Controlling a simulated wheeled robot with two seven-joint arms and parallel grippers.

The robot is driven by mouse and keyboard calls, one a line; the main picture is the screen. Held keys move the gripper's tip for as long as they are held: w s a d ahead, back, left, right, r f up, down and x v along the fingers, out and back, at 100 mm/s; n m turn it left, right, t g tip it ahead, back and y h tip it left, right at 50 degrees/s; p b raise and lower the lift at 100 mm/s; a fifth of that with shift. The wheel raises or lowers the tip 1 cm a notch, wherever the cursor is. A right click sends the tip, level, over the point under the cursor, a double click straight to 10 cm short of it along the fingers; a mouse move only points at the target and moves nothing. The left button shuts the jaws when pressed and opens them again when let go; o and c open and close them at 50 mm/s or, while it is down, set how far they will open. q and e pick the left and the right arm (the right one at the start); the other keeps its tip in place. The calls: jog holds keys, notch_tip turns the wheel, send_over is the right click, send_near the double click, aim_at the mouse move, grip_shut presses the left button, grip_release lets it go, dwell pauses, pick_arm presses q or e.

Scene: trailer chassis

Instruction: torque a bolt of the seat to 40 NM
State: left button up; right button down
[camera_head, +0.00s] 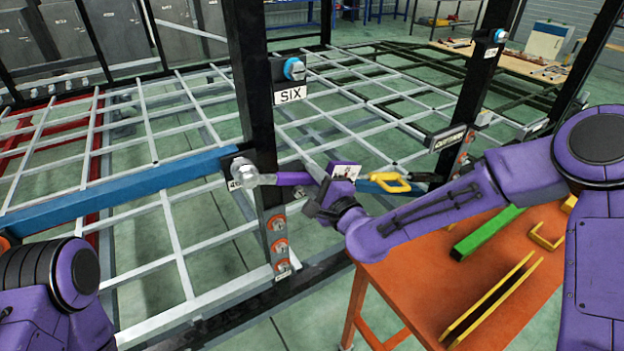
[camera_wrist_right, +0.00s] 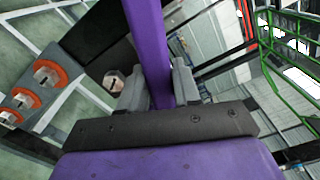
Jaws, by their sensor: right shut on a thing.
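My right gripper (camera_head: 318,200) is shut on a purple bar-shaped tool (camera_head: 292,179). In the right wrist view, the purple tool (camera_wrist_right: 150,50) runs up between the fingers (camera_wrist_right: 160,90). A round silver piece (camera_head: 243,173) shows at the tool's left end, against the black post beside a partly covered label reading "40"; I cannot tell whether it engages a bolt. Several orange-ringed bolts (camera_head: 280,247) sit lower on the post, and they also show in the right wrist view (camera_wrist_right: 48,75). My left gripper is out of view. No seat is clearly recognisable.
The black post (camera_head: 252,100) bears a "SIX" sign (camera_head: 290,94) and a blue cap (camera_head: 294,69). A blue beam (camera_head: 130,185) and grey chassis bars lie left. An orange table (camera_head: 400,285) holds green and yellow pieces at right. A yellow-handled item (camera_head: 390,183) shows behind my right gripper.

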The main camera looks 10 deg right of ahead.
jog(key=shift+x, duration=0.8)
dwell(0.6)
jog(key=shift+r, duration=0.1)
jog(key=c, duration=1.3)
grip_release()
jog(key=shift+c, duration=0.2)
grip_shut()
